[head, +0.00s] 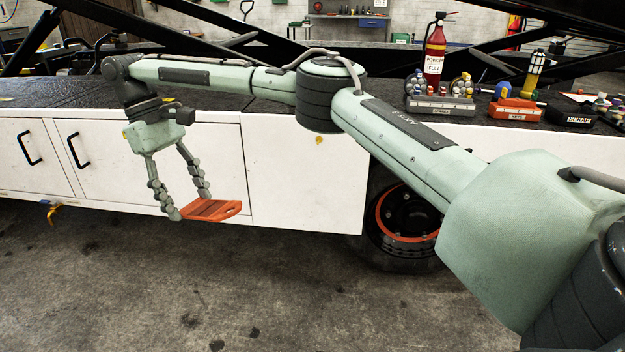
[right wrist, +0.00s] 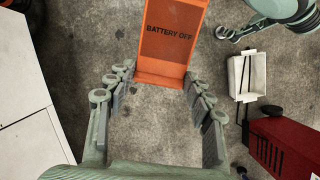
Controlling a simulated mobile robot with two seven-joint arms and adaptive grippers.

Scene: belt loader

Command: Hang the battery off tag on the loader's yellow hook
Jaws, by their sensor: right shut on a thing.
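My right gripper (head: 188,207) is shut on the orange battery off tag (head: 213,209). It holds the tag in front of the white loader side, over the floor. In the head view the tag lies nearly flat and points right. In the right wrist view the tag (right wrist: 170,42) reads "BATTERY OFF" and its near end sits between the fingertips (right wrist: 158,80); its far end is cut off. My left gripper does not show in the head view.
The loader's white side (head: 305,190) has black door handles (head: 78,150). A wheel (head: 405,215) is right of the panel. A fire extinguisher (head: 434,55) and several small items stand on the deck. The right wrist view shows a white tray (right wrist: 246,75) and red box (right wrist: 285,143). Open floor lies below.

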